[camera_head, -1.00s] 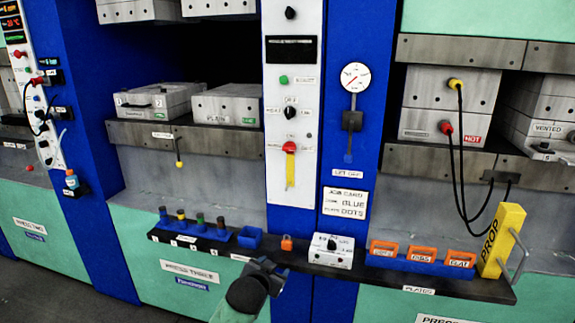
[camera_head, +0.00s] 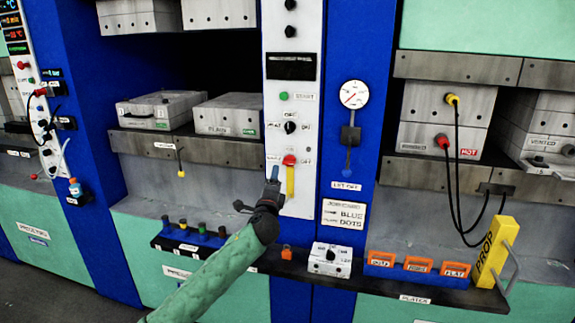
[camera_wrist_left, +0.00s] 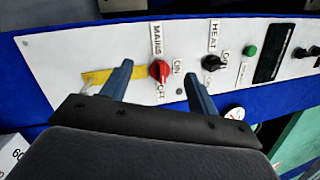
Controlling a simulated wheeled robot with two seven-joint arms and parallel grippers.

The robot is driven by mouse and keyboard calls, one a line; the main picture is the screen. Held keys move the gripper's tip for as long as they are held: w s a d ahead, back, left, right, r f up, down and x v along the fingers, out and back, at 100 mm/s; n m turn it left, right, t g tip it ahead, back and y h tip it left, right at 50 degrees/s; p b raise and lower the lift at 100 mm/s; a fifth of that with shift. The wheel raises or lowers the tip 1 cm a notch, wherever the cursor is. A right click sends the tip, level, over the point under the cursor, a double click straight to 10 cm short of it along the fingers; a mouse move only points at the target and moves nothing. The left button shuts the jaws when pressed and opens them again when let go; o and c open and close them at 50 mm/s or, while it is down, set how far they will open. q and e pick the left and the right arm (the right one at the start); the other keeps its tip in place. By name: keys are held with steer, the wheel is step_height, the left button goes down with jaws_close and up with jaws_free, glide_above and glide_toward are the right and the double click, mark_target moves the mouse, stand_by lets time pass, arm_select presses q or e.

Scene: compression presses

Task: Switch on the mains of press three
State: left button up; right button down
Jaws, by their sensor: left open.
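The mains switch of press three is a red rotary knob (camera_head: 289,160) low on the tall white control panel (camera_head: 297,198). In the left wrist view the red knob (camera_wrist_left: 160,71) sits under a MAINS label, with ON and OFF marked beside it. Which mark it points to is too small to tell. My left gripper (camera_head: 273,176) is open and raised in front of the panel, just left of and below the knob in the head view. In the wrist view its two fingertips (camera_wrist_left: 157,75) appear on either side of the knob; contact is not clear. My right gripper is out of view.
A yellow strip (camera_head: 290,182) hangs below the knob. Above are a HEAT knob (camera_head: 290,127) and a green START button (camera_head: 283,96). A shelf below carries an orange padlock (camera_head: 287,253), a white switch box (camera_head: 330,258) and a yellow prop (camera_head: 495,252).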

mark_target(288, 164)
arm_select(q)
steer(key=w+d+m+h, duration=0.1)
steer(key=w+m, duration=0.1)
steer(key=m, duration=0.3)
steer(key=w+d+r+m+h+p, duration=0.1)
steer(key=w+d+m, duration=0.1)
steer(key=m, duration=0.4)
steer(key=w+d+m+t+h, duration=0.1)
steer(key=m+h, duration=0.1)
steer(key=m, duration=0.4)
steer(key=shift+w+d+r+p, duration=0.15)
steer(key=shift+w+r+p, duration=0.1)
steer(key=shift+w+p, duration=0.15)
steer(key=shift+x, duration=0.85)
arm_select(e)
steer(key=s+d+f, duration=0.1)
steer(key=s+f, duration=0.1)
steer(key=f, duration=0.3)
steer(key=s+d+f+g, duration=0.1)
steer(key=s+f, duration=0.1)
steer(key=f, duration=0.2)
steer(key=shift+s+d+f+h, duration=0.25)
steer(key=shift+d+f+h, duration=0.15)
arm_select(q)
steer(key=shift+f, duration=0.1)
steer(key=c, duration=1)
